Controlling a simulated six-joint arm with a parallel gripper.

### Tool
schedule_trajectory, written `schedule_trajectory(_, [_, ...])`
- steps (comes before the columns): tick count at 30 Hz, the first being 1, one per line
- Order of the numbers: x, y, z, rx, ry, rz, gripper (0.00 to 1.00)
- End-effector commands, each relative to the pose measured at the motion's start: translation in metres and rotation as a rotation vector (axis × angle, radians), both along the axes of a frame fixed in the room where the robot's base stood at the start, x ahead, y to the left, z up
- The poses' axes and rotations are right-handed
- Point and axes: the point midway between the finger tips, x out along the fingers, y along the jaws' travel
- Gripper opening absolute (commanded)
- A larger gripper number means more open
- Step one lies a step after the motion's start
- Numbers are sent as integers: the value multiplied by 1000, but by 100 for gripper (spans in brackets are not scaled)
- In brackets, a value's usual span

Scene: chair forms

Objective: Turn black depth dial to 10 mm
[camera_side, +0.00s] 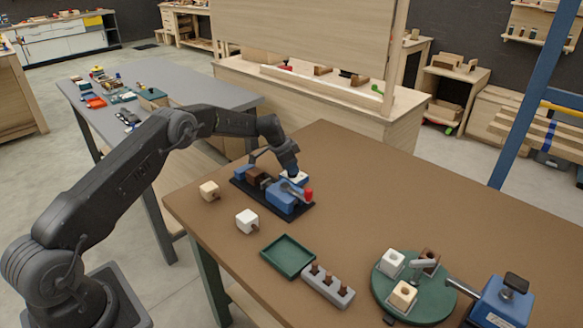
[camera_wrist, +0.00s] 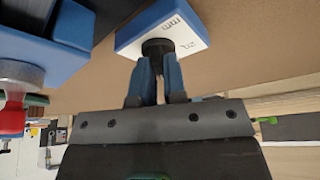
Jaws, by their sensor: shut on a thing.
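The black depth dial (camera_wrist: 157,47) sits on a white scale plate (camera_wrist: 190,32) with blue edges in the wrist view. The plate shows "20" and "mm"; no pointer on the dial can be read. My gripper (camera_wrist: 158,68) has its two blue fingers closed on the dial from either side. In the side view my gripper (camera_side: 291,170) reaches down at the back of the blue fixture (camera_side: 281,197), by the white plate (camera_side: 299,178). The dial itself is hidden there behind my gripper.
A red knob (camera_side: 308,194) stands at the fixture's right. Wooden (camera_side: 209,190) and white (camera_side: 247,221) blocks lie in front. A green tray (camera_side: 288,257), a grey peg holder (camera_side: 328,286) and a green turntable (camera_side: 425,307) stand nearer. The brown table's back right is clear.

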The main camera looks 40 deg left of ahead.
Motion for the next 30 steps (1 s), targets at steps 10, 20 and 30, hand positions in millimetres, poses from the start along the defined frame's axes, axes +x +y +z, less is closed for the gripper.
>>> schedule_trajectory(10, [-1, 2, -5, 1, 6, -280, 0])
schedule_trajectory(20, [-1, 2, -5, 3, 7, -426, 0])
schedule_trajectory(30, [-1, 2, -5, 3, 8, -462, 0])
